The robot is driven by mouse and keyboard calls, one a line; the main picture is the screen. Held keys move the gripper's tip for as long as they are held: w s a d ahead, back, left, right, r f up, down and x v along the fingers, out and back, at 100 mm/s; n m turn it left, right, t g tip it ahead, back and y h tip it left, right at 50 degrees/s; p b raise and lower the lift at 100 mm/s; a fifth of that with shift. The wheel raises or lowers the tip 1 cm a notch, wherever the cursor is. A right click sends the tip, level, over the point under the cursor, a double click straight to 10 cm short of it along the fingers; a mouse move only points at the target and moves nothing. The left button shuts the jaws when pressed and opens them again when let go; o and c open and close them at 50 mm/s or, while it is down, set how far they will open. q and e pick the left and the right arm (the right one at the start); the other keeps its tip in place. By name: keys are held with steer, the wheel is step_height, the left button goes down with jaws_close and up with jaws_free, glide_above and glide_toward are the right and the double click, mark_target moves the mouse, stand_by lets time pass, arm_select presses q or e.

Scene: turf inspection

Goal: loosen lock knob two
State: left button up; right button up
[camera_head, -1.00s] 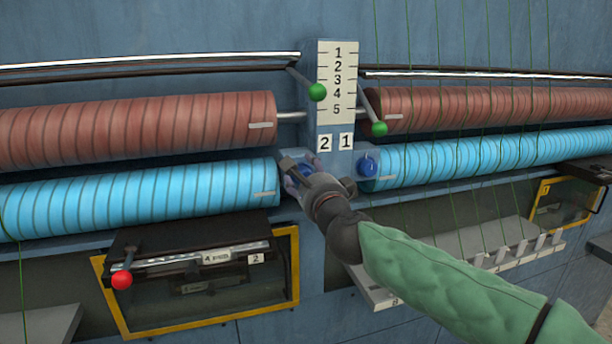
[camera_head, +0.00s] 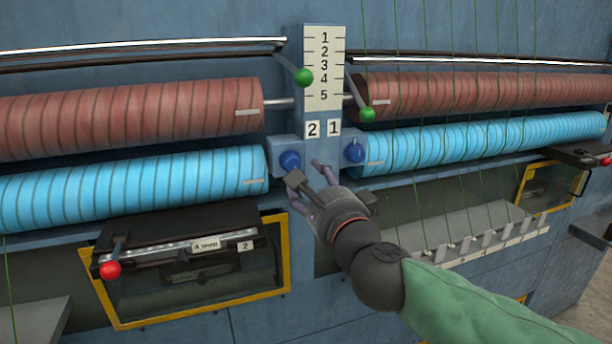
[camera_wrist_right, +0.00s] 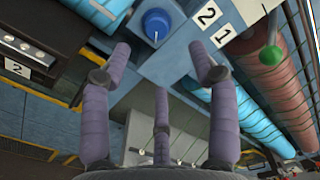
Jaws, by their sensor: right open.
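Lock knob two (camera_head: 290,160) is a round blue knob on the blue bracket, below the "2" label (camera_head: 312,129). In the right wrist view this blue knob (camera_wrist_right: 157,23) shows in full beyond the fingers, with a light mark at its edge. My right gripper (camera_head: 308,174) is open and empty, just below and right of knob two and apart from it. The right wrist view shows its fingers (camera_wrist_right: 160,66) spread wide with nothing between them. A second blue knob (camera_head: 355,152) sits under the "1" label (camera_head: 334,127). My left gripper is not in view.
Green-tipped levers (camera_head: 303,77) (camera_head: 367,115) hang beside the numbered scale (camera_head: 324,67). Brown rollers (camera_head: 130,116) and blue rollers (camera_head: 130,188) flank the bracket. A yellow-framed opening (camera_head: 200,310) and a red-knobbed lever (camera_head: 110,270) are lower left. Thin green threads run down at right.

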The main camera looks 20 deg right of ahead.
mark_target(294, 165)
steer(key=shift+s, duration=0.35)
steer(key=w+n+p, duration=0.3)
steer(key=w+n, duration=0.1)
steer(key=n, duration=0.1)
steer(key=w+n+p, duration=0.4)
steer(key=n, duration=0.1)
steer(key=w+n+p, duration=0.4)
steer(key=n, duration=0.2)
steer(key=shift+w+a+f, duration=0.2)
steer(key=shift+a+f, duration=0.05)
steer(key=shift+f, duration=0.1)
steer(key=c, duration=1.1)
